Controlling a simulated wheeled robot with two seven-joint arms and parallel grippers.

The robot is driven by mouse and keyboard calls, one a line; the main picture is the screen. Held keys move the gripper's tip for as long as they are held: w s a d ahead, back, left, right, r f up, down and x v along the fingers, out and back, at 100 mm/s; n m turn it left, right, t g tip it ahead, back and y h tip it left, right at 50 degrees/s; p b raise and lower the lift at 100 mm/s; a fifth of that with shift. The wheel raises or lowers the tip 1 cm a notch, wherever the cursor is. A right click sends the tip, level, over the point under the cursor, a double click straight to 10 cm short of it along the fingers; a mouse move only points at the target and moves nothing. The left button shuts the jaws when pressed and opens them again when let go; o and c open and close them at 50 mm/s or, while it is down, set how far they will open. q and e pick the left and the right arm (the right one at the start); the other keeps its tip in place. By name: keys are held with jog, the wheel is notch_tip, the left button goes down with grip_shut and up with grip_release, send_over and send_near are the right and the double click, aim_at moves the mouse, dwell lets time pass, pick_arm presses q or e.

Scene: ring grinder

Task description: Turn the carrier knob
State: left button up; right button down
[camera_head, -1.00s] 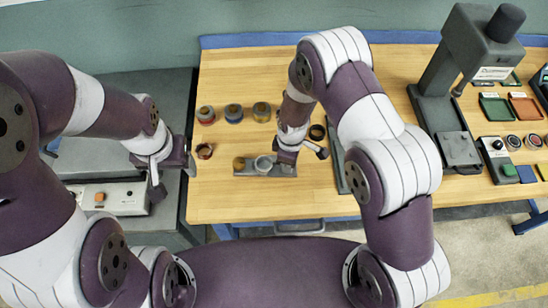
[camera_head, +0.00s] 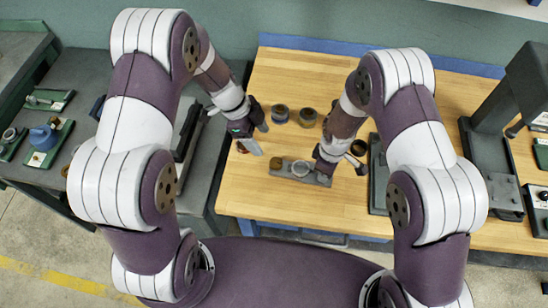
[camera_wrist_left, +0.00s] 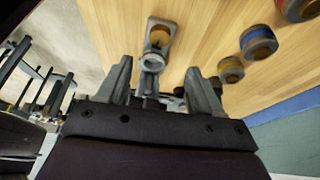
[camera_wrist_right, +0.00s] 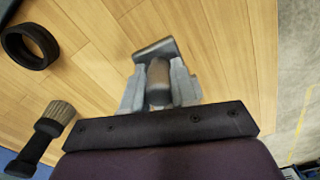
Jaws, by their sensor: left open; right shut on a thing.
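The grey carrier (camera_head: 287,174) lies on the wooden table, with a brass-coloured round part (camera_head: 276,163) and a pale ring (camera_head: 300,168) on it. It also shows in the left wrist view (camera_wrist_left: 160,24). My right gripper (camera_head: 322,174) is at its right end. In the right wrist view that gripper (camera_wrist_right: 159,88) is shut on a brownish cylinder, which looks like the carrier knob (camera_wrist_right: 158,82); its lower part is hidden. My left gripper (camera_head: 258,135) is open and empty, above the table to the upper left of the carrier.
Banded rings (camera_head: 279,114) stand behind the carrier. A black ring (camera_wrist_right: 30,47) and a brush (camera_wrist_right: 55,118) lie near my right gripper. A dark press (camera_head: 490,150) stands at the right. A grey side bench (camera_head: 60,140) is at the left. Bare wood lies in front of the carrier.

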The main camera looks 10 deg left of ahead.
aim_at(276, 162)
pick_arm(q)
jog(key=x, duration=1.1)
jog(key=shift+f, duration=0.15)
jog(key=c, duration=1.1)
